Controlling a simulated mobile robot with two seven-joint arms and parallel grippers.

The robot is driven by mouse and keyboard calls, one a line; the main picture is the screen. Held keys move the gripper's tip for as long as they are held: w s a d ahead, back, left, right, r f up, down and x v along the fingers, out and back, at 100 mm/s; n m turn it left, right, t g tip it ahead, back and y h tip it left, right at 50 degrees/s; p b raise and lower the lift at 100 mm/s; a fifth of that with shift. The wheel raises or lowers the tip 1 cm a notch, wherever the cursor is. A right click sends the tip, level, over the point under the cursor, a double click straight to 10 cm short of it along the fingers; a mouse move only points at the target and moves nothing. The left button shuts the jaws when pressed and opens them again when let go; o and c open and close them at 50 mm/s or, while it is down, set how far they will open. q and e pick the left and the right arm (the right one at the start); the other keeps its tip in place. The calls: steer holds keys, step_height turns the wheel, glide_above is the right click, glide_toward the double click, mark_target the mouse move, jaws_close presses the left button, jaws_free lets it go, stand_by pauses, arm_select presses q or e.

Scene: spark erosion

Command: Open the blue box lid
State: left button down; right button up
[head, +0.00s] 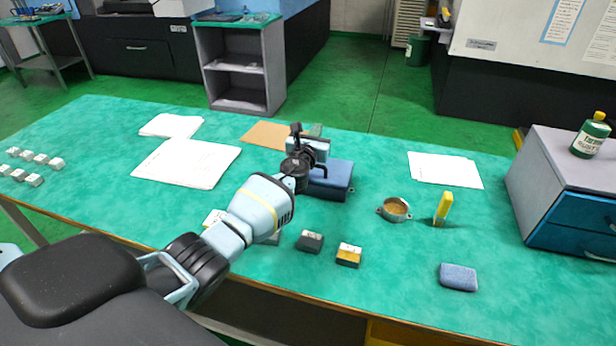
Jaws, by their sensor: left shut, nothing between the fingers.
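The blue box (336,181) stands on the green table near the middle of the head view. My left arm reaches in from the lower left. My left gripper (318,138) is at the left and top of the box, shut and holding nothing. The gripper and wrist hide the left part of the box and much of its lid. I cannot tell whether the gripper touches the lid or how far the lid is raised. My right gripper is not in view.
The green table (300,217) also bears papers (190,163), a brown sheet (264,135), small blocks (349,254), a metal bowl (396,209), a yellow item (443,208) and a blue sponge-like pad (458,277). A grey drawer cabinet (545,170) stands at the right. The area between bowl and papers is clear.

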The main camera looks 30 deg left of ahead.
arm_select(q)
steer(key=shift+s+r, duration=0.1)
steer(key=shift+s, duration=0.05)
stand_by(1.1)
